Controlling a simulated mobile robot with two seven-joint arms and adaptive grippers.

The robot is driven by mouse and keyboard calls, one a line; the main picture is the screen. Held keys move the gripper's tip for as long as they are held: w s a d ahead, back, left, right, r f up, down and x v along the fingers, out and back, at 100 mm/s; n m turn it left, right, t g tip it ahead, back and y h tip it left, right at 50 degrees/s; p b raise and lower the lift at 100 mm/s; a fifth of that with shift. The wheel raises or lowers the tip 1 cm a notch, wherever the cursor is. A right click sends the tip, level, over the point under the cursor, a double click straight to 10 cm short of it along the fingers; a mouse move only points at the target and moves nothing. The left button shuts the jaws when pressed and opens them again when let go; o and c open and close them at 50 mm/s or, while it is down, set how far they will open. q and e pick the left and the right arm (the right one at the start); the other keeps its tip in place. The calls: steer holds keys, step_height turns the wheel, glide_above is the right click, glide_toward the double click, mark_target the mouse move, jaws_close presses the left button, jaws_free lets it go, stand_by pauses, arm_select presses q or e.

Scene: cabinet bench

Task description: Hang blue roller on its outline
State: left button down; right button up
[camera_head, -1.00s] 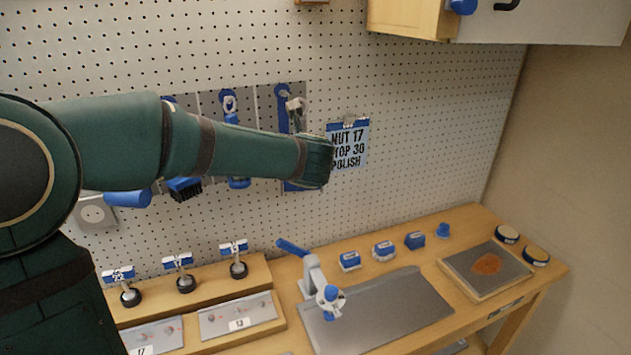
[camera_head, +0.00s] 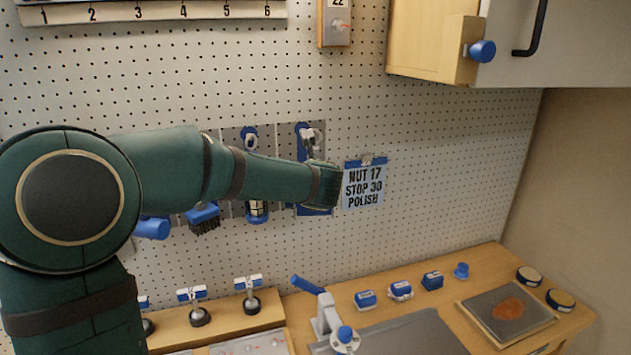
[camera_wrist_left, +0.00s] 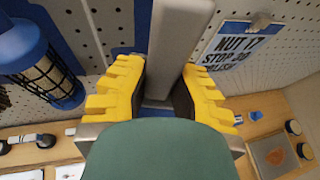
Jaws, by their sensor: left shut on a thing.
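My left arm reaches across the pegboard in the head view, and its forearm hides the left gripper there. In the left wrist view the yellow fingers of my left gripper (camera_wrist_left: 160,95) are shut on a grey bar (camera_wrist_left: 180,40), which seems to be part of the blue roller. The rest of the roller is hidden. A panel with a blue outline (camera_head: 303,152) lies behind my wrist, with a small grey piece (camera_head: 312,136) in front of it. I cannot tell whether the roller touches the panel. My right gripper is not in view.
A blue caged lamp (camera_head: 256,210) hangs just left of the outline panel; it is close in the left wrist view (camera_wrist_left: 40,65). A brush (camera_head: 204,217) and a blue cylinder (camera_head: 152,228) are farther left. A note (camera_head: 364,185) hangs right. The bench (camera_head: 470,268) is below.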

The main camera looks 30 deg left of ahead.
arm_select(q)
steer(key=shift+w+a+f, duration=0.25)
steer(key=shift+w+a, duration=0.5)
steer(key=shift+a, duration=0.15)
steer(key=shift+w+a+f, duration=0.2)
steer(key=shift+w+a, duration=0.5)
steer(key=shift+a, duration=0.15)
steer(key=c, duration=0.9)
jaws_free()
steer(key=shift+o, duration=0.2)
steer(key=v, duration=1.2)
